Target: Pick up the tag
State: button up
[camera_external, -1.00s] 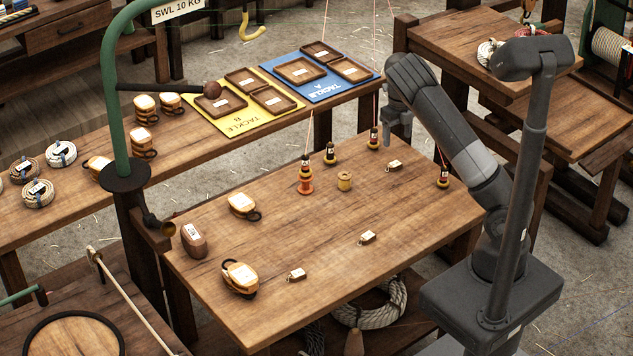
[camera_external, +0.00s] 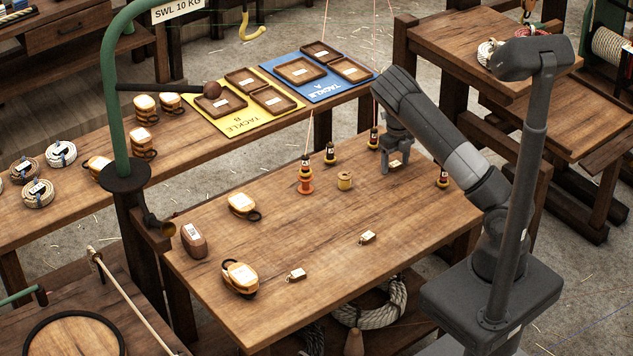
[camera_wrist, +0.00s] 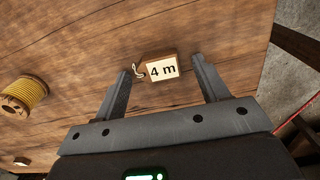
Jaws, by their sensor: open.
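Several small wooden tags lie on the workbench (camera_external: 320,275). One tag (camera_wrist: 162,69), marked "4 m" with a short string loop at its left end, lies between the fingertips of my gripper (camera_wrist: 165,82) in the wrist view. My gripper (camera_external: 393,168) is open, its fingers on either side of this tag, which also shows in the external view (camera_external: 395,161). Whether the fingers touch the tag or the bench cannot be told. Another tag (camera_external: 367,237) lies near the middle right of the bench, and another tag (camera_external: 297,274) nearer the front edge.
A yellow spool (camera_external: 345,181) stands left of my gripper and shows in the wrist view (camera_wrist: 25,97). Wooden blocks (camera_external: 241,204) sit at the left. The bench middle is clear.

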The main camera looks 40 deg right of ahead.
aim_at(397, 165)
jog(key=shift+c, duration=0.6)
jog(key=c, duration=0.9)
jog(key=shift+r, duration=0.15)
jog(key=shift+r, duration=0.3)
jog(key=r, duration=0.4)
jog(key=shift+s+d, duration=0.2)
jog(key=shift+d, duration=0.1)
jog(key=s+d+r, duration=0.4)
jog(key=s+d, duration=0.1)
jog(key=s+d+r, duration=0.2)
jog(key=d, duration=0.1)
jog(key=shift+s+r, duration=0.1)
jog(key=shift+s, duration=0.1)
